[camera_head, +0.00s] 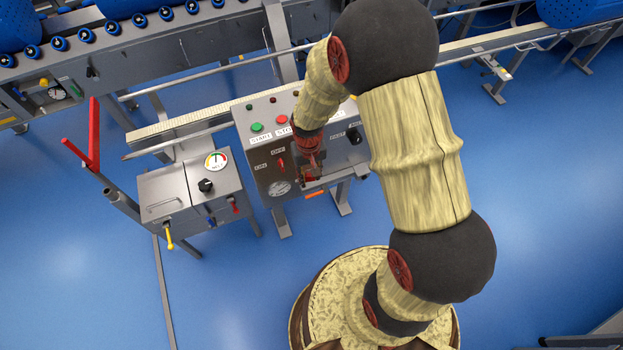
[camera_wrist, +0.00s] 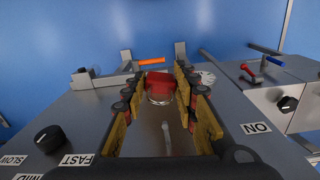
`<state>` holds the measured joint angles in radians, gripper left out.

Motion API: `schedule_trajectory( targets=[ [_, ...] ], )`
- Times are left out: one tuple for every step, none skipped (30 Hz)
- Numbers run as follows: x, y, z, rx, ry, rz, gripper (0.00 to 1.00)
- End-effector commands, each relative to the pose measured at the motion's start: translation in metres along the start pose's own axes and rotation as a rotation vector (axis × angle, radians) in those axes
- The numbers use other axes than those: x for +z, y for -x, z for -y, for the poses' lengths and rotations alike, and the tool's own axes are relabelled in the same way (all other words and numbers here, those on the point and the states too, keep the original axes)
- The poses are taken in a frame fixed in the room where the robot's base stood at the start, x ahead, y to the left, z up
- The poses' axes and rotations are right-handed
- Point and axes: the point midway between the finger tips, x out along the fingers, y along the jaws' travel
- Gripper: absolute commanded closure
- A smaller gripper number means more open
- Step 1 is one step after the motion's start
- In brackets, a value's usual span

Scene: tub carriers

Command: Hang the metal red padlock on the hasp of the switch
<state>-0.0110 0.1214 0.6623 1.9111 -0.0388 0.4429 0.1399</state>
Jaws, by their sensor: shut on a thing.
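A red padlock (camera_wrist: 158,79) with a metallic shackle (camera_wrist: 160,98) is between the two fingers of my gripper (camera_wrist: 160,88) in the wrist view, and my gripper is shut on it. In the head view my gripper (camera_head: 310,170) is over the near part of the grey control panel (camera_head: 252,142). A switch with a red handle (camera_head: 281,163) is on that panel, left of my gripper, near ON and OFF labels. I cannot make out its hasp. In the wrist view the ON label (camera_wrist: 257,128) shows right of the fingers; the red handle is not clearly visible.
A white gauge (camera_head: 279,188) and an orange handle (camera_head: 315,194) are near the panel's front edge. A smaller grey cabinet (camera_head: 171,194) with several levers stands to the left. A red upright bar (camera_head: 94,133) is beyond it. Blue floor lies in front.

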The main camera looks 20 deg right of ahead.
Motion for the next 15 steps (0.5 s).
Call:
schedule_trajectory(
  targets=[
    [-0.003, -0.001, 0.000, 0.000, 0.000, 0.001, 0.98],
    [-0.004, -0.001, 0.000, 0.000, 0.000, 0.001, 0.98],
    [-0.006, -0.002, 0.001, 0.000, 0.000, 0.000, 0.98],
    [-0.008, -0.002, 0.001, 0.000, 0.000, 0.000, 0.98],
    [-0.010, -0.002, 0.001, 0.000, 0.000, -0.001, 0.98],
    [-0.012, -0.002, 0.001, 0.000, 0.000, -0.001, 0.98],
    [-0.014, -0.002, 0.001, 0.000, 0.000, -0.001, 0.98],
    [-0.015, -0.002, 0.001, 0.000, 0.000, -0.001, 0.98],
    [-0.018, -0.002, 0.002, 0.000, 0.000, -0.001, 0.98],
    [-0.019, -0.003, 0.002, 0.000, 0.000, 0.000, 0.98],
    [-0.021, -0.003, 0.002, 0.000, 0.000, 0.000, 0.98],
    [-0.023, -0.003, 0.002, 0.000, 0.000, 0.000, 0.98],
    [-0.025, -0.003, 0.002, 0.000, 0.000, 0.000, 0.98],
    [-0.026, -0.003, 0.003, 0.000, 0.000, 0.000, 0.98],
    [-0.028, -0.003, 0.003, 0.000, 0.000, 0.000, 0.98]
  ],
)
